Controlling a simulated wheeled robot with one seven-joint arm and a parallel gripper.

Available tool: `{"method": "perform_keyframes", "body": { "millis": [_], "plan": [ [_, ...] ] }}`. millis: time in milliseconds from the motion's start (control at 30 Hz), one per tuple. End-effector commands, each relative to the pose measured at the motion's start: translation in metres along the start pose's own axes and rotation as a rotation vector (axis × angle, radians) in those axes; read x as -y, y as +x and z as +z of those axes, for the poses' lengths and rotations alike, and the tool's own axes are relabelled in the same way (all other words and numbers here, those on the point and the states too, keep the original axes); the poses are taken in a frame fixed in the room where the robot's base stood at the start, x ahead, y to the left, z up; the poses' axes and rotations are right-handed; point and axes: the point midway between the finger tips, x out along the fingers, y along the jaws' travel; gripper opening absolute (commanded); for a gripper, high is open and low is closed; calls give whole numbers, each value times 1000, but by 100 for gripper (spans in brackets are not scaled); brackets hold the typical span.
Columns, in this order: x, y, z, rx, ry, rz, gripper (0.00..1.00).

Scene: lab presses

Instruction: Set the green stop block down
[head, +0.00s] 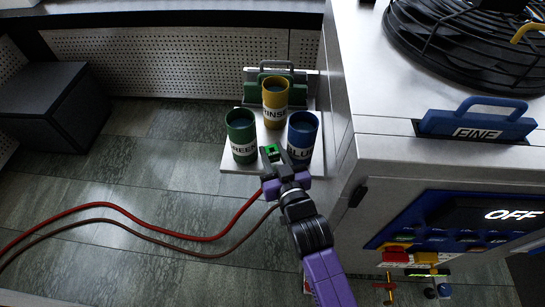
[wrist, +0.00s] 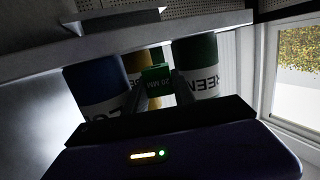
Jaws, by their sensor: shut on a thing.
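The green stop block (head: 271,151) is held at the end of my gripper (head: 273,158), which is shut on it. In the head view the block is between the green pot (head: 241,136) and the blue pot (head: 301,134), in front of the yellow RINSE pot (head: 275,101). In the wrist view the block (wrist: 156,79) shows a "20 MM" marking, with the blue pot (wrist: 95,85) on the left and the green pot (wrist: 196,68) on the right. I cannot tell whether the block touches the white shelf (head: 231,167) under the pots.
A green-handled plate (head: 277,68) stands behind the pots. Red and brown hoses (head: 120,212) cross at the left. A dark box (head: 55,110) stands far left.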

Motion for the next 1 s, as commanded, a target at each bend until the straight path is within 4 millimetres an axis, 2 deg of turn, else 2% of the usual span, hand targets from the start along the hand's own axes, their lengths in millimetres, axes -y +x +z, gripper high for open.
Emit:
{"method": "perform_keyframes", "body": {
  "millis": [33, 167, 567, 600, 633, 1000],
  "plan": [
    [0, 2, 9, 3, 0, 0, 0],
    [0, 3, 21, 1, -1, 0, 0],
    [0, 4, 26, -1, -1, 0, 0],
    [0, 4, 27, 0, -1, 0, 33],
    [0, 4, 26, 0, -1, 0, 39],
    [0, 4, 23, 0, -1, 0, 40]
  ]
}}
